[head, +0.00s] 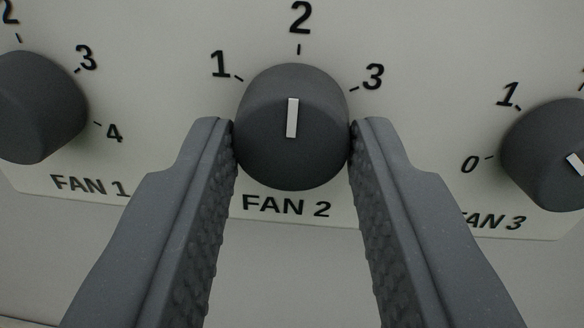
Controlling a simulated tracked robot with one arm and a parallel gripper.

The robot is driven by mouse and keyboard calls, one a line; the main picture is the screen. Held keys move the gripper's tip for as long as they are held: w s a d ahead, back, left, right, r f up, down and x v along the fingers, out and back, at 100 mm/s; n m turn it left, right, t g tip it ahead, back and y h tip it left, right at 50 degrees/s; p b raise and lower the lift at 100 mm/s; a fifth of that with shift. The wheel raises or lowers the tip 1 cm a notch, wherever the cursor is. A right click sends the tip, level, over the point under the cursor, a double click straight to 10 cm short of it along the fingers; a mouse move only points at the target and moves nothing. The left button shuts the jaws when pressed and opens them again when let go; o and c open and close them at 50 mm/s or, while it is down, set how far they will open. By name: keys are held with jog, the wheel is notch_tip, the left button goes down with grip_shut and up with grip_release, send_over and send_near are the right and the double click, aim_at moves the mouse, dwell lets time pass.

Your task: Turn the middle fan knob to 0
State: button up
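The middle fan knob (268,150), labelled FAN 2, is dark grey and round, with a white pointer line. The line stands nearly upright, toward the 2 mark at the top. My gripper (293,124) has one finger on each side of this knob. Both fingertips meet its left and right edges with no clear gap, so it looks shut on the knob. The marks 1, 2 and 3 show around the knob. The 0 and 4 marks of this dial are not visible; the fingers cover the lower sides.
The FAN 1 knob (35,108) is at the left, partly cut off by the picture edge. The FAN 3 knob (548,155) is at the right, also cut off. The light panel (420,45) is flat, and its lower edge runs below the labels.

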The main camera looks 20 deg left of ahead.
jog(key=shift+d+n, duration=0.1)
jog(key=shift+n, duration=0.3)
jog(key=shift+n+b, duration=0.6)
jog(key=shift+n, duration=0.4)
jog(key=n+b, duration=0.1)
jog(key=n, duration=0.2)
jog(key=shift+r+n, duration=0.1)
jog(key=shift+n, duration=0.2)
jog(key=n+b, duration=0.1)
jog(key=n, duration=0.3)
jog(key=n+b, duration=0.1)
jog(key=n, duration=0.2)
jog(key=shift+h, duration=0.4)
jog(key=n+b, duration=0.1)
jog(key=n, duration=0.8)
jog(key=shift+a+f+n+b, duration=0.25)
jog(key=shift+n+b, duration=0.05)
jog(key=shift+b, duration=0.1)
jog(key=shift+h, duration=0.4)
